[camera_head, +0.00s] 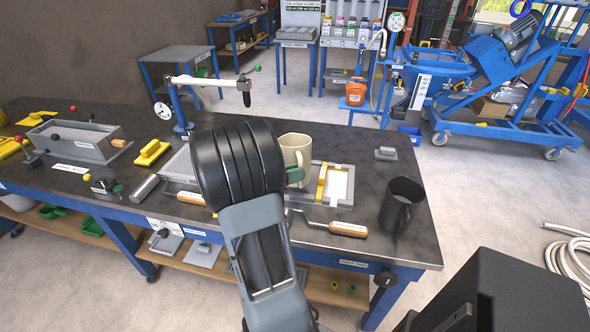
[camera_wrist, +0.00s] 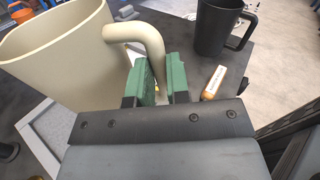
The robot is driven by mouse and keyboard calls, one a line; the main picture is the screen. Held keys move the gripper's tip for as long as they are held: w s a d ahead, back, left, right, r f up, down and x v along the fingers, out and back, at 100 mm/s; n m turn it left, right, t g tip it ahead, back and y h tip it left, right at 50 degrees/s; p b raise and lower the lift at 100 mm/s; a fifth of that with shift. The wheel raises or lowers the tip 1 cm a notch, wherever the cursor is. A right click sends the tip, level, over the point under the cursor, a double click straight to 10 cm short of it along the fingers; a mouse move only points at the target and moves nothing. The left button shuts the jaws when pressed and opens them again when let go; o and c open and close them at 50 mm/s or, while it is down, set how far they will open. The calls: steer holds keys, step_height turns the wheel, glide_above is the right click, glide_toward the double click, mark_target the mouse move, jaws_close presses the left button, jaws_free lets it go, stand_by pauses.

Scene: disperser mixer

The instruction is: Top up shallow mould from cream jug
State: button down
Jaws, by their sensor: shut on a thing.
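The cream jug (camera_head: 296,150) is upright above the workbench, beside the shallow mould. In the wrist view the jug (camera_wrist: 55,55) fills the upper left, with its handle between the green finger pads. My gripper (camera_head: 294,175) is shut on the jug's handle; the wrist view shows both fingers (camera_wrist: 160,80) on either side of it. The shallow mould (camera_head: 340,186) is a grey tray with a white inside and a yellow bar across it, just right of the jug. My arm hides part of the bench. I cannot see inside the jug.
A dark grey mug (camera_head: 402,205) stands right of the mould; it also shows in the wrist view (camera_wrist: 213,28). A wooden-handled trowel (camera_head: 347,229) lies in front of the mould. A small grey block (camera_head: 386,153) sits behind. The bench's right end (camera_head: 425,235) is mostly clear.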

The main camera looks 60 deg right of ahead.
steer(key=r+n+p, duration=0.2)
steer(key=p, duration=0.1)
steer(key=r+n+y+p, duration=0.1)
steer(key=r+n+p, duration=0.1)
steer(key=p, duration=0.2)
steer(key=r+n+p, duration=0.1)
steer(key=n+p, duration=0.1)
steer(key=p, duration=0.1)
steer(key=shift+w+d+r, duration=0.2)
steer(key=shift+d+r, duration=0.1)
steer(key=shift+r, duration=0.1)
steer(key=shift+w+d+r+y+p, duration=0.1)
steer(key=shift+r+y+p, duration=0.15)
steer(key=shift+p, duration=0.7)
steer(key=shift+w+d+r+n+y+p, duration=0.1)
steer(key=shift+w+d+n+y+p, duration=0.2)
steer(key=shift+n+p, duration=0.9)
stand_by(1.4)
steer(key=shift+w+d+p, duration=0.35)
steer(key=shift+d+p, duration=0.05)
steer(key=shift+p, duration=1.25)
stand_by(1.4)
